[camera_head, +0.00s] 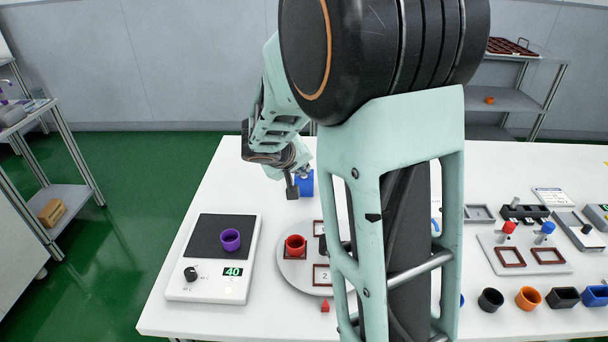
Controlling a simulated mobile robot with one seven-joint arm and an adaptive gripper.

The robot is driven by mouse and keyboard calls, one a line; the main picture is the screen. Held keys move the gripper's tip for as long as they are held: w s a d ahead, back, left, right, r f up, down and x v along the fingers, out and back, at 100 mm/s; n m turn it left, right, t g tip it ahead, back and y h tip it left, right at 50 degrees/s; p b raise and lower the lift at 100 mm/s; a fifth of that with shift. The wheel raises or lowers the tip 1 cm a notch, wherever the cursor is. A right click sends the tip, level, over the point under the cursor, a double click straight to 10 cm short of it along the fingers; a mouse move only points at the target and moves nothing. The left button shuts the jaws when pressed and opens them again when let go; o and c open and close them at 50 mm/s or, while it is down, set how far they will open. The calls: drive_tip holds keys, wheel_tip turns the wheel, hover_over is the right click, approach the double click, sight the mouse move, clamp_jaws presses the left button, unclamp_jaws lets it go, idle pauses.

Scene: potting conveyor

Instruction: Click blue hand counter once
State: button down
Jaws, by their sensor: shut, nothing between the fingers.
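A small blue block-like object (306,186) stands on the white table near its far left part. It may be the blue hand counter, but its face and button are too small to make out. My gripper (293,191) points down just left of it and partly overlaps it in the picture. The gripper is shut and holds nothing. I cannot tell whether the fingertips touch the blue object.
A white scale (180,291) with a purple pot (230,240) reads 40. A round turntable (289,272) holds a red pot (296,245). My arm hides the table's middle. Several pots, including an orange one (528,299), and trays stand at the right.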

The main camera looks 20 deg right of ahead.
sight(302, 177)
drive_tip(key=shift+r, duration=0.7)
drive_tip(key=shift+p, duration=0.3)
drive_tip(key=shift+r+p, duration=1.55)
drive_tip(key=shift+r, duration=1)
drive_tip(key=shift+f, duration=0.1)
